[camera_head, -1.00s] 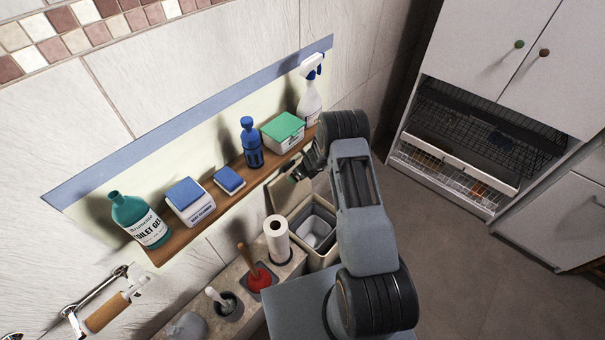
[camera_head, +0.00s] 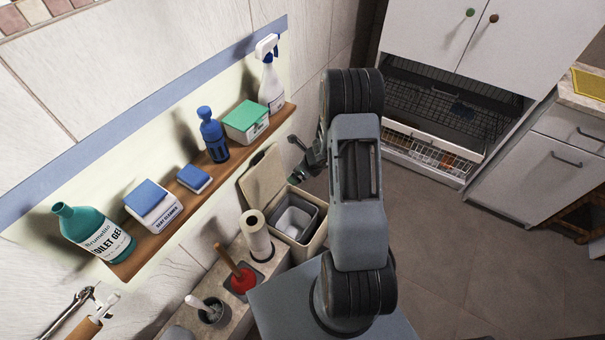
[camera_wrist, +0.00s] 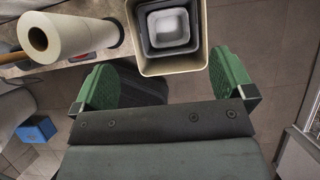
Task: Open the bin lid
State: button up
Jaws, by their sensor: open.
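The bin (camera_head: 304,247) is a beige box with a grey inner liner, standing at the end of the low counter. Its beige lid (camera_head: 262,180) stands raised, tilted back toward the wall shelf, and the bin's mouth is uncovered. In the wrist view the bin (camera_wrist: 169,68) shows from above with its nested grey liner; the lid is not clear there. My gripper (camera_wrist: 168,82) is open, its two green fingers apart and nothing between them, just short of the bin's near rim. In the head view my gripper (camera_head: 303,165) is beside the raised lid, partly hidden by my arm.
A paper towel roll (camera_head: 257,236) stands beside the bin, with a red plunger (camera_head: 241,278) and a toilet brush (camera_head: 210,311) farther along. The shelf (camera_head: 160,240) above holds bottles and boxes. A white cabinet (camera_head: 440,40) is at the back right. Floor to the right is clear.

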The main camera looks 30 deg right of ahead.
jog(key=shift+s+d, duration=0.2)
jog(key=shift+s, duration=0.15)
